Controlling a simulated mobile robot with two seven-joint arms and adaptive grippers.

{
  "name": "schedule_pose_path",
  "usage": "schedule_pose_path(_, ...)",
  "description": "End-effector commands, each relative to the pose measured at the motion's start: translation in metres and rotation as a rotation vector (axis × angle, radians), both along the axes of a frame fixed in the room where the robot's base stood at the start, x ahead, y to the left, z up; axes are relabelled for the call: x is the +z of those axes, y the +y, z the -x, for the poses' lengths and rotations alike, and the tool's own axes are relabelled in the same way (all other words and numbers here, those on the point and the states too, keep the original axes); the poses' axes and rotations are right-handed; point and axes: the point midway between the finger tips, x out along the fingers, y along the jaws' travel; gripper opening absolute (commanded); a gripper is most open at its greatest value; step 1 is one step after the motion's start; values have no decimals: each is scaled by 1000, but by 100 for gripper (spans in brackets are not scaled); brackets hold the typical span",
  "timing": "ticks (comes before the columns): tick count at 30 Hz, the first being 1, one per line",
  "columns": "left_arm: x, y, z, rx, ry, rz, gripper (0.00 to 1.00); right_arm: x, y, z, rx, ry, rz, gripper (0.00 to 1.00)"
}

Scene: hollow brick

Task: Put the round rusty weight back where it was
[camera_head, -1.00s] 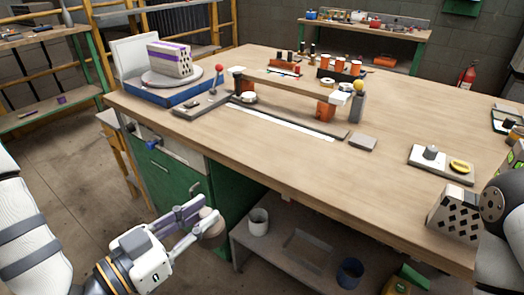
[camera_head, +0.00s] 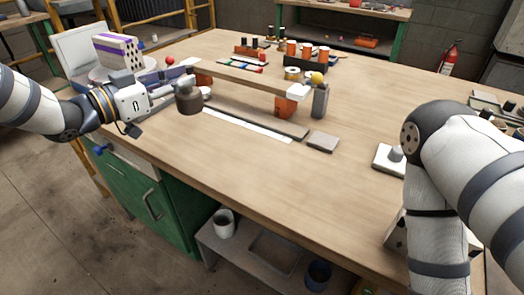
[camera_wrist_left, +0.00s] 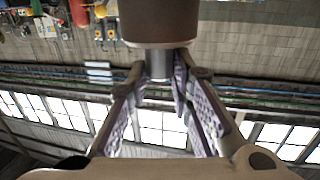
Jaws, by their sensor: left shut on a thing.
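The round rusty weight (camera_head: 189,98) is a dark brown cylinder. My left gripper (camera_head: 176,88) is shut on it and holds it over the left part of the wooden table, in front of the long beam. In the left wrist view, the weight (camera_wrist_left: 160,18) fills the top middle, its narrow grey neck between the two fingers of the left gripper (camera_wrist_left: 162,72). Whether its underside touches anything is unclear. My right arm crosses the right side, but its gripper is out of sight.
A hollow brick with purple stripes (camera_head: 118,52) stands on the turntable at the left, partly behind my left arm. A raised beam (camera_head: 245,78) on orange supports and a grey block (camera_head: 322,142) lie nearby. The table's front middle (camera_head: 270,180) is clear.

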Motion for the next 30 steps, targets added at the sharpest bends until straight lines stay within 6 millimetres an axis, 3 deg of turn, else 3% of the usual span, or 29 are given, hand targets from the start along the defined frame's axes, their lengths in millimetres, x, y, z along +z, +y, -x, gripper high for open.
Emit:
schedule_pose_path(1,12,-2,-5,-1,-13,3,0,1,0,-1,0,-4,0,47)
schedule_pose_path(3,18,-3,-9,1,-10,3,0,1,0,-1,0,-4,0,47)
schedule_pose_path(8,17,-16,-5,-1,-7,6,0,4,0,-4,1,-14,-1,47)
schedule_pose_path(19,-26,-90,33,-2,-3,6,0,10,0,-10,1,-39,-1,47)
schedule_pose_path(23,-53,-105,41,0,4,5,0,3,0,-3,0,-11,-1,47)
schedule_pose_path(30,-75,-122,49,0,2,6,0,-3,0,4,0,13,-1,47)
